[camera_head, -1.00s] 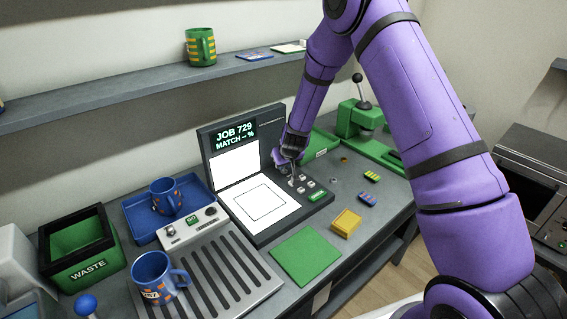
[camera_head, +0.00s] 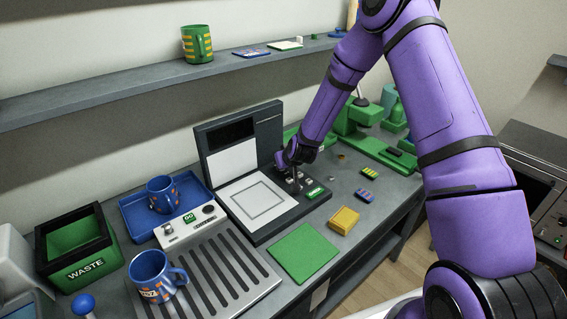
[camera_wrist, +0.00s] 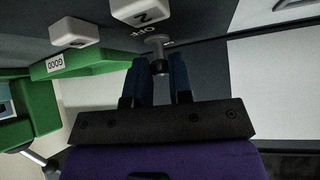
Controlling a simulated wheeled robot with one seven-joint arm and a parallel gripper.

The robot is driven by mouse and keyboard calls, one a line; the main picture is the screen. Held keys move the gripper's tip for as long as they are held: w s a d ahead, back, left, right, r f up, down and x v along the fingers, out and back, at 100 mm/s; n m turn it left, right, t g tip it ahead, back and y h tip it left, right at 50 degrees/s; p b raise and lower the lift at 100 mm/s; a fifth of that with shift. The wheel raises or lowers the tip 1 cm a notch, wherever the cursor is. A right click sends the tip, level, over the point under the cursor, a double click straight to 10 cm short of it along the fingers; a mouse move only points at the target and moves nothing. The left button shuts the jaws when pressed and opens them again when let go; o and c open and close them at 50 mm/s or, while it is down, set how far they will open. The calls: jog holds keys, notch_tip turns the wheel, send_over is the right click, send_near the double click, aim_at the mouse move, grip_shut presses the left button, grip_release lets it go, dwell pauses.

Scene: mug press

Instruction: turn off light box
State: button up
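The light box (camera_head: 239,133) stands open on the bench, with a dark display on its upright lid. Its white panels look pale grey rather than glowing. My gripper (camera_head: 294,178) points down at the control area to the right of the pad. In the wrist view, a small toggle lever (camera_wrist: 159,61) next to the word OFF shows between the tips of my gripper (camera_wrist: 160,70). The two fingers are a little apart, with the lever's knob in the gap. I cannot tell if they press on it.
White push buttons (camera_wrist: 142,10) sit close to the fingers. A green mat (camera_head: 304,252), a yellow box (camera_head: 344,220) and a blue mug (camera_head: 155,274) are in front. A green press (camera_head: 356,117) stands behind right. A shelf (camera_head: 120,92) runs above.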

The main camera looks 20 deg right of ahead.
jog(key=o, duration=0.4)
jog(key=shift+r, duration=0.1)
jog(key=v, duration=1)
jog(key=shift+s+r, duration=0.25)
jog(key=shift+s, duration=0.1)
